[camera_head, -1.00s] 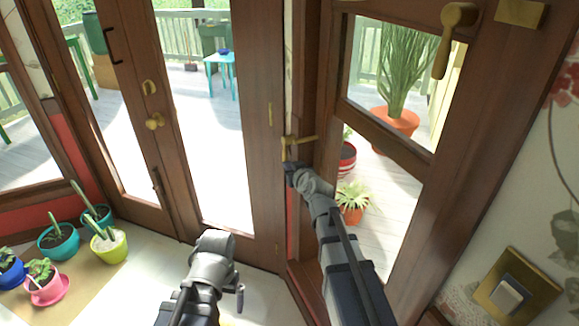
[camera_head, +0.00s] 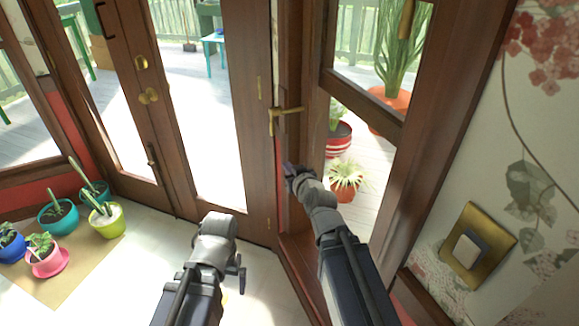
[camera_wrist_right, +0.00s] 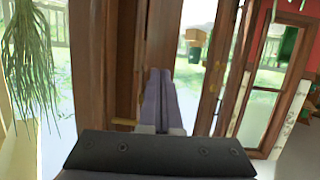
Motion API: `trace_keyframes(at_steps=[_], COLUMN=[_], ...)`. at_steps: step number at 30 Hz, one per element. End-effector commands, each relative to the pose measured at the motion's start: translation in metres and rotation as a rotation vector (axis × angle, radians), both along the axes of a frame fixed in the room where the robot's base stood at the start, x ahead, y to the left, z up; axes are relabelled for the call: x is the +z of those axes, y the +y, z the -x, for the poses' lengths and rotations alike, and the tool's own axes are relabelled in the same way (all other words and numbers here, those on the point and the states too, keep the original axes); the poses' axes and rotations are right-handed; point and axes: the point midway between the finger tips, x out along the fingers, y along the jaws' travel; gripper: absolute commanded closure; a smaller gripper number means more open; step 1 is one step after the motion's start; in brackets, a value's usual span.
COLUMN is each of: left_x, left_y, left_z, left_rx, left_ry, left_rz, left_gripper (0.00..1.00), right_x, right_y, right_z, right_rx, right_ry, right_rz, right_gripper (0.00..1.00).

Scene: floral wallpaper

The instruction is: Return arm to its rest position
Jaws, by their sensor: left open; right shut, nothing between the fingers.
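My right arm reaches up through the middle of the head view, and its gripper (camera_head: 289,170) is shut and empty. It is just below the brass lever handle (camera_head: 284,112) on the wooden door frame, apart from it in the picture. In the right wrist view its purple-grey fingers (camera_wrist_right: 158,90) are together with nothing between them. My left gripper (camera_head: 240,282) hangs low at the end of my left arm, over the pale floor. Its jaws are open, though mostly hidden by the wrist.
Glazed wooden doors (camera_head: 186,203) stand ahead. Potted plants, including a lime pot (camera_head: 108,222) and a pink pot (camera_head: 48,263), sit on a mat at the left. A brass switch plate (camera_head: 465,244) is on the floral wall at right. More plants stand outside.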

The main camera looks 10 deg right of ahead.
Motion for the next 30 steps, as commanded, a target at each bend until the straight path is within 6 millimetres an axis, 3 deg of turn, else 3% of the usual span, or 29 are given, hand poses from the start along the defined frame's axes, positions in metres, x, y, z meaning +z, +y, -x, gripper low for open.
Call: trace_keyframes(at_steps=[9, 11, 14, 18, 21, 25, 30], left_x=[0.000, 0.000, 0.000, 0.000, 0.000, 0.000, 0.000], left_y=[0.000, 0.000, 0.000, 0.000, 0.000, 0.000, 0.000], left_z=[0.000, 0.000, 0.000, 0.000, 0.000, 0.000, 0.000], left_rx=[0.000, 0.000, 0.000, 0.000, 0.000, 0.000, 0.000], left_ry=[0.000, 0.000, 0.000, 0.000, 0.000, 0.000, 0.000], left_rz=[0.000, 0.000, 0.000, 0.000, 0.000, 0.000, 0.000], left_gripper=[0.00, 0.00, 0.00, 0.00, 0.00, 0.00, 0.00], right_x=[-0.003, -0.011, -0.038, -0.093, -0.123, -0.145, -0.155], right_y=[0.004, 0.015, 0.047, 0.097, 0.113, 0.118, 0.113], right_z=[0.001, 0.004, 0.020, 0.068, 0.110, 0.158, 0.208], right_rx=[0.011, 0.036, 0.115, 0.226, 0.253, 0.236, 0.168], right_ry=[0.014, 0.052, 0.188, 0.499, 0.717, 0.943, 1.162], right_rz=[0.000, 0.004, 0.013, 0.064, 0.121, 0.199, 0.300], right_gripper=[1.00, 1.00, 1.00, 1.00, 1.00, 1.00, 1.00])
